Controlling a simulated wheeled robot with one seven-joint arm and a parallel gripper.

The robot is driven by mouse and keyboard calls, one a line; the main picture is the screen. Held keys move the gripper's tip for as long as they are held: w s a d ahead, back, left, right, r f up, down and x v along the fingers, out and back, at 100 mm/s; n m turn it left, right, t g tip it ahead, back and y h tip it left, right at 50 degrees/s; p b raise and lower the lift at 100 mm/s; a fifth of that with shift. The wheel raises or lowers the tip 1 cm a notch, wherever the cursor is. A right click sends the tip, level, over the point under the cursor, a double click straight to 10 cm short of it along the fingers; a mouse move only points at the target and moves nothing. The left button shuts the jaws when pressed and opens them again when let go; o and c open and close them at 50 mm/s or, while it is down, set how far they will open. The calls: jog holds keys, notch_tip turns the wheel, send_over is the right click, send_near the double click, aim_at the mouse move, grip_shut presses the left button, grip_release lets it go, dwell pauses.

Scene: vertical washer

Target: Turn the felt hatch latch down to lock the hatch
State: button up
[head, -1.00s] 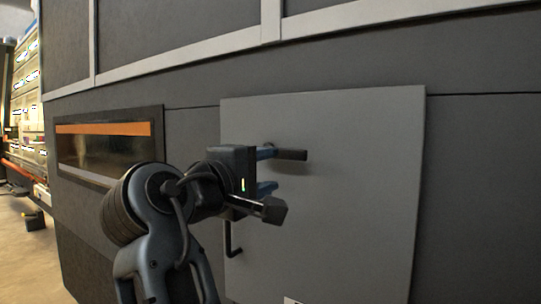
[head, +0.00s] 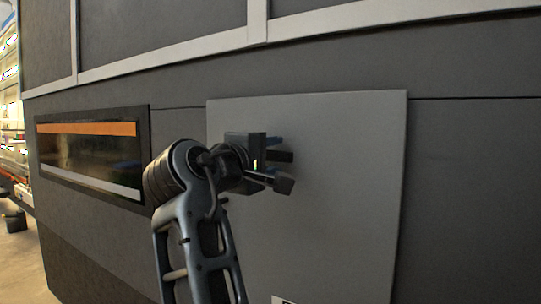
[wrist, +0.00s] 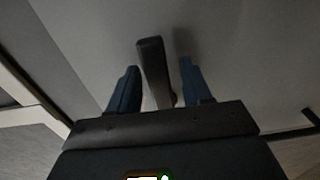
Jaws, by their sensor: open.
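The felt hatch (head: 345,210) is a flat grey panel on the dark machine wall, and it looks shut. Its latch (head: 284,157) is a short dark bar near the panel's upper left, sticking out to the right past my fingers. My gripper (head: 271,158) is at the latch with its blue fingers apart, one above and one below the bar. In the wrist view the latch (wrist: 154,72) stands between the two open fingers, nearer the left one. I cannot tell whether either finger touches it. My gripper body hides the latch's pivot side in the head view.
A dark window (head: 90,160) with an orange strip is left of the hatch. A pale frame rail (head: 165,54) runs above. A dark bar (wrist: 311,116) shows at the wrist view's right edge. Open floor and shelving lie far left.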

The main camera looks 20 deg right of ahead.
jog(key=shift+c, duration=0.4)
grip_shut()
